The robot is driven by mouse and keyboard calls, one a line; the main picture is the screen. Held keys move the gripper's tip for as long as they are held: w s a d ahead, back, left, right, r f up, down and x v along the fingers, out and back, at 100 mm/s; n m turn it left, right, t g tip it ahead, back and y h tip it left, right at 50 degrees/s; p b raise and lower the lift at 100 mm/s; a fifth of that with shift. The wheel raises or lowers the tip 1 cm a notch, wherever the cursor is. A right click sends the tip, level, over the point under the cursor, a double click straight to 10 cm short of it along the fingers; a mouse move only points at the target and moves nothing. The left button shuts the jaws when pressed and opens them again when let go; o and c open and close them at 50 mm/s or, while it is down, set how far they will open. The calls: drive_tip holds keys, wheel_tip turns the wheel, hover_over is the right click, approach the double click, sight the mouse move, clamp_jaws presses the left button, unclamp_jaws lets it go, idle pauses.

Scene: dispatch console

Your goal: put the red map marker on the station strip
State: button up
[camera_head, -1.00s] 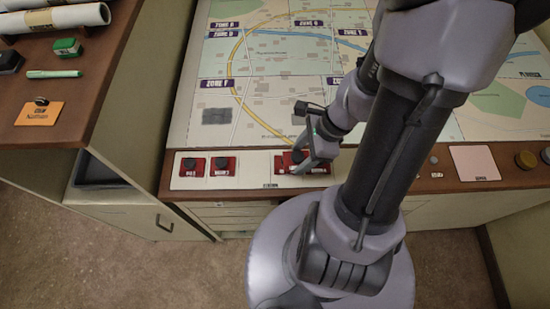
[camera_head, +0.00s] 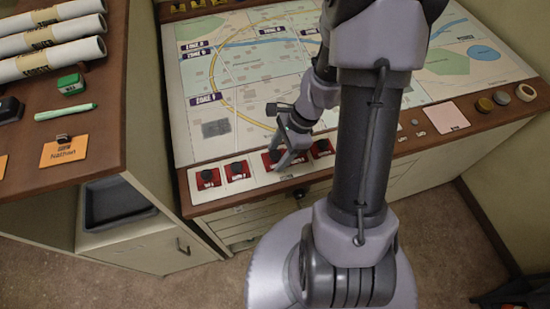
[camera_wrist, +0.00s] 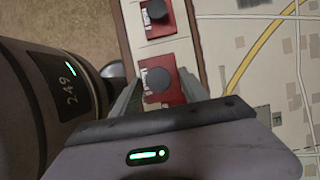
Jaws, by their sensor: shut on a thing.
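The station strip (camera_head: 254,182) is a pale band along the near left edge of the map table. My gripper (camera_head: 284,161) is over its right part, fingers pointing down. It is shut on a red map marker (camera_head: 270,158), a red block with a dark round knob. In the wrist view this marker (camera_wrist: 177,93) sits between the two fingers (camera_wrist: 160,90), at the strip. I cannot tell whether its base touches the strip. Other red markers stand on the strip: two at left (camera_head: 208,177) (camera_head: 237,170) and one at right (camera_head: 322,148).
The map (camera_head: 250,90) lies flat behind the strip. A pink card (camera_head: 447,117) and round knobs (camera_head: 485,104) are at the right.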

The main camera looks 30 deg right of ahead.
sight(275, 159)
drive_tip(key=f, duration=0.1)
drive_tip(key=f+b, duration=0.1)
drive_tip(key=w+f+b, duration=0.1)
drive_tip(key=f, duration=0.1)
drive_tip(key=shift+w+a, duration=0.1)
drive_tip(key=shift+a, duration=0.15)
drive_tip(key=shift+r, duration=0.1)
drive_tip(key=o, duration=1.4)
